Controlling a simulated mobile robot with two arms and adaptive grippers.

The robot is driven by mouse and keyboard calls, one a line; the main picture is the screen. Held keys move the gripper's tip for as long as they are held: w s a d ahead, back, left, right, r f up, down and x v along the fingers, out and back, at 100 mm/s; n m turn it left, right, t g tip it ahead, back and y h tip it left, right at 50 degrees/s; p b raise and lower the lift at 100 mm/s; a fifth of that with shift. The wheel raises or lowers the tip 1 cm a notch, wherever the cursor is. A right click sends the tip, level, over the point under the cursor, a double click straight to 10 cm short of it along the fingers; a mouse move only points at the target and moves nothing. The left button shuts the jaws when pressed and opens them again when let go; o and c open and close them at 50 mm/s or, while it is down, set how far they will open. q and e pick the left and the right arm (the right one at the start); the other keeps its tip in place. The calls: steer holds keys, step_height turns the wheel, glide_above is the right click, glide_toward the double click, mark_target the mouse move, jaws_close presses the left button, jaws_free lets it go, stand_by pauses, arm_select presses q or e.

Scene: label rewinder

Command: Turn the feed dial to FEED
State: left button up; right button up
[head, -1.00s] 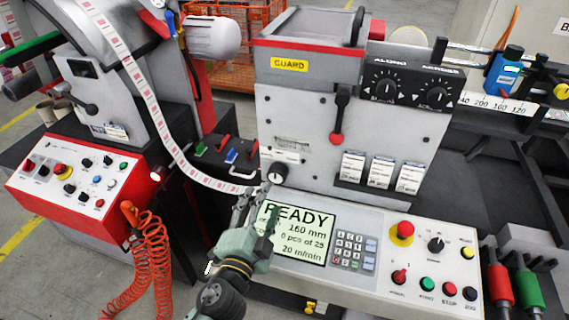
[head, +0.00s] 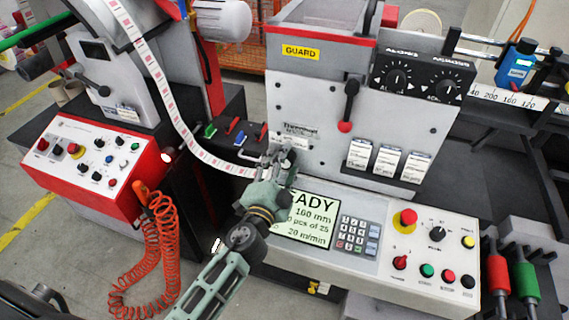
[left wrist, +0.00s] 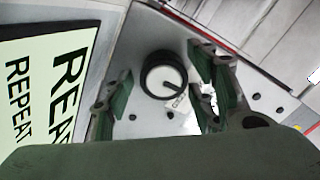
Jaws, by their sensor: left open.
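The feed dial (left wrist: 163,75) is a round black knob with a pale face and a dark pointer line, on the grey machine panel. In the left wrist view it sits between my two open green fingers, apart from both as far as I can see. My left gripper (head: 279,160) is in front of the dial in the head view and covers much of it. A label by the dial (left wrist: 180,104) is too small to read. My right gripper is not in view.
The display (head: 308,222) reads READY in the earlier head view and is now partly covered by my left gripper. A red-knobbed lever (head: 346,110) hangs above right. A red emergency button (head: 405,218) is to the right. The label web (head: 180,130) curves down close on the left.

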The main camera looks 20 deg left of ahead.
arm_select(q)
steer(key=c, duration=1.1)
steer(key=shift+c, duration=0.2)
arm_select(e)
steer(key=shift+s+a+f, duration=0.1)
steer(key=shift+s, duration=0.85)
